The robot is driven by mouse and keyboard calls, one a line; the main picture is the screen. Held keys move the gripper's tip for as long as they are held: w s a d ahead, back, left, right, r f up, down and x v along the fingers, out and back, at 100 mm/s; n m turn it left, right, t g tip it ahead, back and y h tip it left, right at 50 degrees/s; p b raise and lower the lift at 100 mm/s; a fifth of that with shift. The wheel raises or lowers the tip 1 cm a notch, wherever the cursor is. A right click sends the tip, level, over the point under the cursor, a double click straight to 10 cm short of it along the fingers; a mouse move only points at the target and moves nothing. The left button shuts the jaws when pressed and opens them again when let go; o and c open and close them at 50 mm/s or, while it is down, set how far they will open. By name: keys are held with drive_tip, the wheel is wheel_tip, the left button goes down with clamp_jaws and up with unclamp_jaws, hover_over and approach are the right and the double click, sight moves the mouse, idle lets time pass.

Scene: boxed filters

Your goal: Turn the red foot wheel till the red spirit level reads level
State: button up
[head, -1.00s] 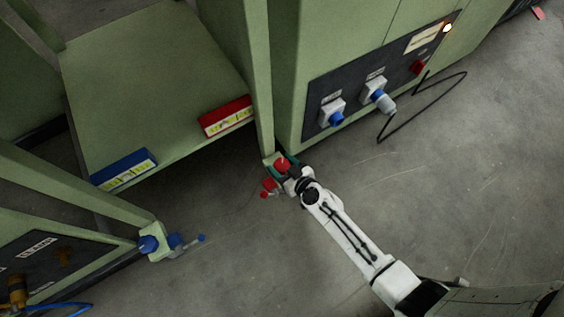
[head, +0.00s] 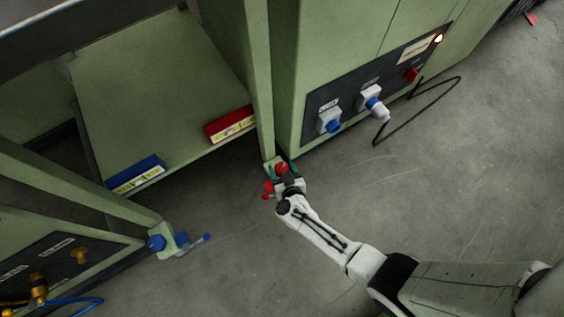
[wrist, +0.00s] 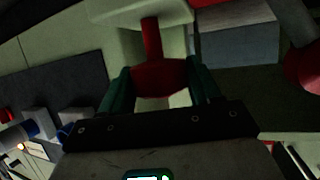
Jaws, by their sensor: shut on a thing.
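The red foot wheel (head: 282,168) sits at the foot of the green frame post. In the wrist view, the wheel (wrist: 158,77) lies between the two green fingers of my gripper (wrist: 160,88), below a red stem. My gripper (head: 286,176) is shut on it in the head view, hiding part of it. The red spirit level (head: 231,125) lies on the front edge of the green shelf, its yellow-green vial strip facing up. Its bubble is too small to read.
A red part (head: 267,189) sticks out left of my gripper. A blue spirit level (head: 137,174) and a blue foot wheel (head: 156,243) are at left. A green cabinet with blue plugs (head: 331,125) and a black cable (head: 405,113) stands right. Open floor lies in front.

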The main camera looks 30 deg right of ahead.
drive_tip(key=m+g+h, duration=0.1)
drive_tip(key=m+h, duration=0.1)
drive_tip(key=h, duration=0.1)
drive_tip(key=shift+a+f+m, duration=0.1)
drive_tip(key=shift+m, duration=0.3)
drive_tip(key=m+g+h+b, duration=0.1)
drive_tip(key=m+g+h, duration=0.1)
drive_tip(key=shift+f+m+h+b, duration=0.1)
drive_tip(key=shift+m+h+b, duration=0.25)
drive_tip(key=shift+m+h, duration=0.05)
drive_tip(key=m+g+h+b, duration=0.2)
drive_tip(key=m+g+b, duration=0.1)
drive_tip(key=m+g, duration=0.1)
drive_tip(key=shift+h, duration=0.4)
drive_tip(key=shift+m+g+h+b, duration=0.6)
drive_tip(key=shift+m+g+b, duration=0.85)
drive_tip(key=shift+g, duration=0.25)
drive_tip(key=shift+m, duration=0.25)
drive_tip(key=o, duration=1)
